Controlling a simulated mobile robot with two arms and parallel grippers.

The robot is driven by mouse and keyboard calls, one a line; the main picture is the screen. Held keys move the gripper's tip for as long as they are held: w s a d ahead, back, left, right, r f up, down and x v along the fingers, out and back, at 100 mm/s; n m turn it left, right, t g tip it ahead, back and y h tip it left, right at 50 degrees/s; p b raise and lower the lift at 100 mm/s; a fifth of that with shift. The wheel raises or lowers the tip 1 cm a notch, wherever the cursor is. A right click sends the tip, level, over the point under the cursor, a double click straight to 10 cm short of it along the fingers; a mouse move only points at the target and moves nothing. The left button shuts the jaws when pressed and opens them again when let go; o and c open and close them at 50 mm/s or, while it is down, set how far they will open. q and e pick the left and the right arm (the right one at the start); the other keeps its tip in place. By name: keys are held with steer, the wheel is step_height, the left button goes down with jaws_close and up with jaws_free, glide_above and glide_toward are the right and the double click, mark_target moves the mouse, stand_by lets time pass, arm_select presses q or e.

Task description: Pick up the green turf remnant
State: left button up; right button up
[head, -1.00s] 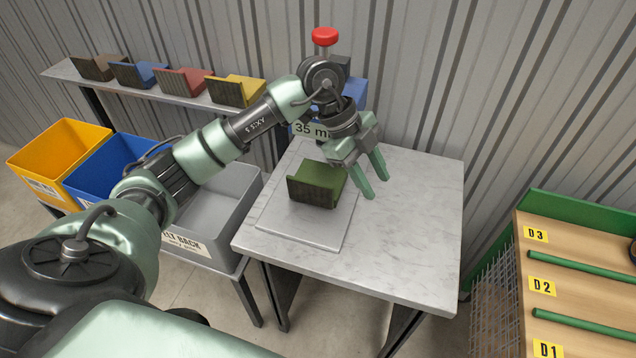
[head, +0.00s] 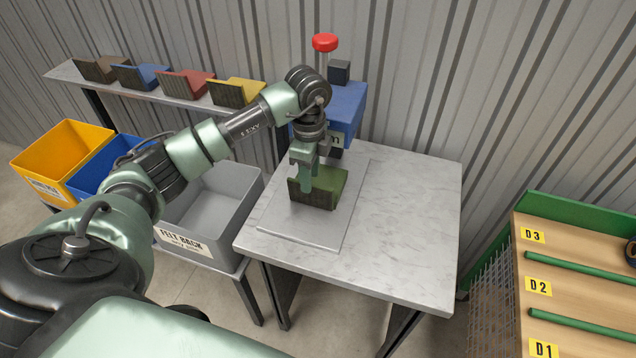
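The green turf remnant (head: 327,188), an angled piece with a dark upright front side, lies on a light grey plate (head: 345,222) on the marble-topped table. My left gripper (head: 308,184) points down at the remnant's left part, and its near finger overlaps the dark front side. The fingers line up almost one behind the other, so I cannot tell their gap or whether they touch the remnant. My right gripper is out of view.
A blue device (head: 343,108) with a red knob (head: 325,42) stands behind the remnant. A grey bin (head: 222,205) is left of the table, and a shelf with several colored pieces (head: 238,92) is behind. The table's right side (head: 415,220) is clear.

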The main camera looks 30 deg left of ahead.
arm_select(q)
steer(key=shift+f+p, duration=0.3)
steer(key=shift+f, duration=1.5)
jaws_close()
steer(key=shift+s+f, duration=0.1)
